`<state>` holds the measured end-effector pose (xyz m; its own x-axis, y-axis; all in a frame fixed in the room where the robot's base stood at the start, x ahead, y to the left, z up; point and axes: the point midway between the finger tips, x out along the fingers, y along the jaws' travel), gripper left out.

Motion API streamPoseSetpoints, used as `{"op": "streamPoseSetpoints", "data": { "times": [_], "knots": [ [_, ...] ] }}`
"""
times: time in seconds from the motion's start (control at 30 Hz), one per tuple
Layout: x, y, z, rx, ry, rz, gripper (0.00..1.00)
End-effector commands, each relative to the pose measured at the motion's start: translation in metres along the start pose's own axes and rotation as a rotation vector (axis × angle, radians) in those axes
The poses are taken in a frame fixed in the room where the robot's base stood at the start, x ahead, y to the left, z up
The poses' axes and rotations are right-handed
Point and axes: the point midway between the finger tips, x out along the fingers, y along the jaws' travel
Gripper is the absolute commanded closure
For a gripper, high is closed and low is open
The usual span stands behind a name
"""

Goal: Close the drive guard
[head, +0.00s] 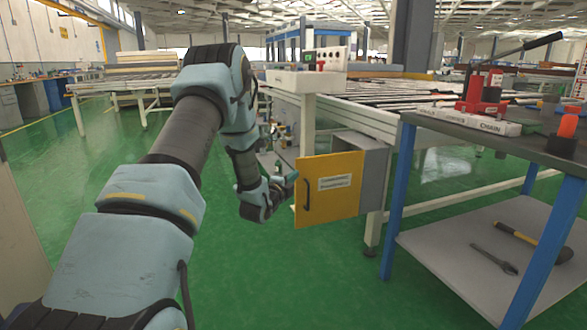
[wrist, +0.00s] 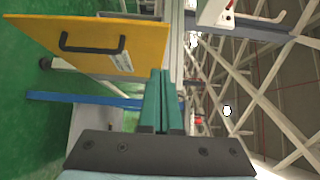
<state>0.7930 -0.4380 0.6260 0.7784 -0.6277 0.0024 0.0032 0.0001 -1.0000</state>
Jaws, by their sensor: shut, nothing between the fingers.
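The drive guard is a yellow door (head: 330,188) with a black handle (head: 307,195) and a white label. It stands swung open from the grey box (head: 373,180) under the roller conveyor, whose side shows at right of the door. In the wrist view the yellow door (wrist: 145,38) fills the upper left, turned sideways, with its handle (wrist: 92,47) facing me. My gripper (head: 291,177) is just left of the door's free edge, near the handle. Its teal fingers (wrist: 162,72) are together and empty. I cannot tell whether they touch the door.
A workbench (head: 470,130) with blue legs stands close at right, with a red tool (head: 482,95) on top and a hammer and wrench on its lower shelf (head: 440,255). A control box (head: 305,80) stands above the guard. Green floor (head: 290,290) is clear in front.

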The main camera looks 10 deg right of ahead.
Motion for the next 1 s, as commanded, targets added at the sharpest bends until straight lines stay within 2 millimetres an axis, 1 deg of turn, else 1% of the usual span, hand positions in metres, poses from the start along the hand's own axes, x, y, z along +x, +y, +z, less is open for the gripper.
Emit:
{"op": "streamPoseSetpoints", "data": {
  "times": [0.03, 0.1, 0.33, 0.4, 0.5, 0.67, 1.0],
  "knots": [
    [0.011, 0.001, 0.001, 0.0, 0.0, -0.002, 1.0],
    [0.025, 0.001, 0.0, -0.001, -0.001, -0.002, 1.0],
    [0.071, 0.002, 0.001, -0.002, -0.002, 0.0, 1.0],
    [0.079, 0.002, 0.011, -0.002, -0.004, 0.0, 1.0],
    [0.088, 0.002, 0.02, -0.001, -0.003, 0.001, 1.0],
    [0.097, 0.001, 0.028, -0.002, -0.003, 0.002, 1.0],
    [0.098, 0.001, 0.029, -0.002, -0.001, 0.002, 1.0]
  ]
}}
